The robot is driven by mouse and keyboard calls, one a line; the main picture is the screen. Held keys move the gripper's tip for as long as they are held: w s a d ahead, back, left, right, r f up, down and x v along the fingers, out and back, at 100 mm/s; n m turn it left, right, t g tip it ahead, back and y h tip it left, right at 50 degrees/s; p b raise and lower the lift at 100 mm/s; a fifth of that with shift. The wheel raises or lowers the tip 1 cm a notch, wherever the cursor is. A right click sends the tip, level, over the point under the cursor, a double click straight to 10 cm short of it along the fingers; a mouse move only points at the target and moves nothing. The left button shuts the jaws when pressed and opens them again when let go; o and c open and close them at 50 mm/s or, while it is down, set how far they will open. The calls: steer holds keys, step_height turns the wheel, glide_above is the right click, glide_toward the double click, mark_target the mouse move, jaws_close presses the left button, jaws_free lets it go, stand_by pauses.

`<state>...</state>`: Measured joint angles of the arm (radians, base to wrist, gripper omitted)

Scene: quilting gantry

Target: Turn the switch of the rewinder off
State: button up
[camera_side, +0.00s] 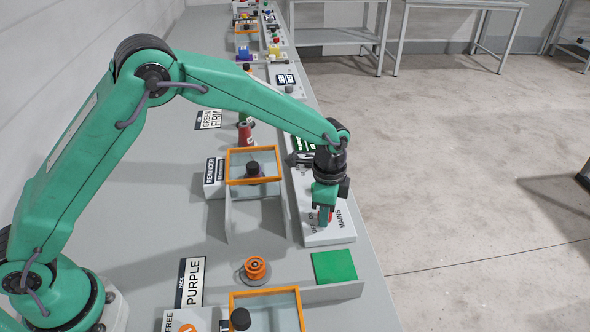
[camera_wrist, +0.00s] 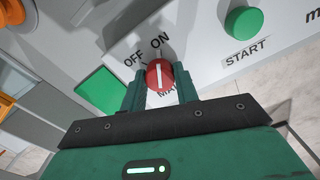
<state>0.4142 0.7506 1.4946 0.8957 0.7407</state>
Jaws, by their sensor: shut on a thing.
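My gripper (camera_side: 324,217) points down at a white control panel (camera_side: 337,237) on the bench's right side. In the wrist view, my gripper's green fingers (camera_wrist: 161,82) are shut on a red round switch knob (camera_wrist: 159,72), one finger on each side. The knob's white line runs nearly upright in the picture, towards the ON mark (camera_wrist: 160,41); the OFF mark (camera_wrist: 134,61) is to its left. Lettering that reads MAINS lies below the knob, partly hidden by the fingers. A sign that seems to read REWINDER (camera_side: 210,171) stands left of an orange-framed guard (camera_side: 253,149).
A green START button (camera_wrist: 243,22) sits right of the knob in the wrist view. The bench (camera_side: 165,150) has bare room left of the guards.

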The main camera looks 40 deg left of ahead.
steer(key=shift+n, duration=0.5)
steer(key=n, duration=1.1)
stand_by(0.5)
steer(key=o, duration=1)
steer(key=shift+r, duration=0.1)
steer(key=shift+r, duration=3.8)
steer(key=shift+r, duration=0.15)
